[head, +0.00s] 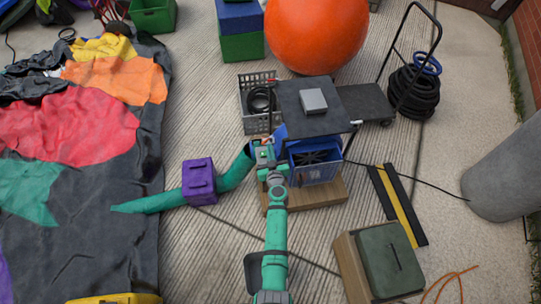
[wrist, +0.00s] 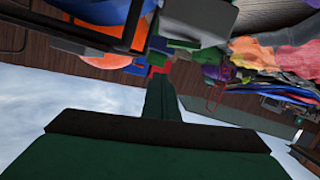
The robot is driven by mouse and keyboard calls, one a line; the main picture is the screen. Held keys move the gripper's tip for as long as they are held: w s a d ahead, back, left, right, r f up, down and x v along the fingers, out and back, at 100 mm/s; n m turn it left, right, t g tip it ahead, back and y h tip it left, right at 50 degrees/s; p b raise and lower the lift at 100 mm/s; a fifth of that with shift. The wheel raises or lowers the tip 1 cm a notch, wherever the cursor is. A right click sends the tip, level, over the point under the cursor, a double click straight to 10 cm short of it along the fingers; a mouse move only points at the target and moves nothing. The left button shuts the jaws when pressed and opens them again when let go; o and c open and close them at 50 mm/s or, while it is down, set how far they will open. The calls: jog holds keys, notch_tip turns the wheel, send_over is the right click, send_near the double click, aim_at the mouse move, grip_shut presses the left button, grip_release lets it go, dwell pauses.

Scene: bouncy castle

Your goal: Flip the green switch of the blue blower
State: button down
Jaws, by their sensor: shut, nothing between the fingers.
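The blue blower (head: 316,168) stands on a wooden board in the middle of the head view, with a dark grille on its front. Its upper part is covered by a dark tabletop. My gripper (head: 264,150) is just left of the blower, close to its left side; I cannot tell whether it touches. In the wrist view my gripper (wrist: 160,85) shows as a dark green shape with its fingers together and nothing held. I cannot make out the green switch for certain in either view; my gripper and arm may hide it.
The dark table (head: 296,92) carries a grey box (head: 313,101). A grey crate (head: 248,116) stands left of it. A green air tube with a purple strap block (head: 199,180) runs left to the deflated castle (head: 75,130). A green case (head: 390,258) stands at the lower right.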

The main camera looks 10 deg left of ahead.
aim_at(265, 154)
jog(key=shift+d+f, duration=0.15)
jog(key=shift+f, duration=1.7)
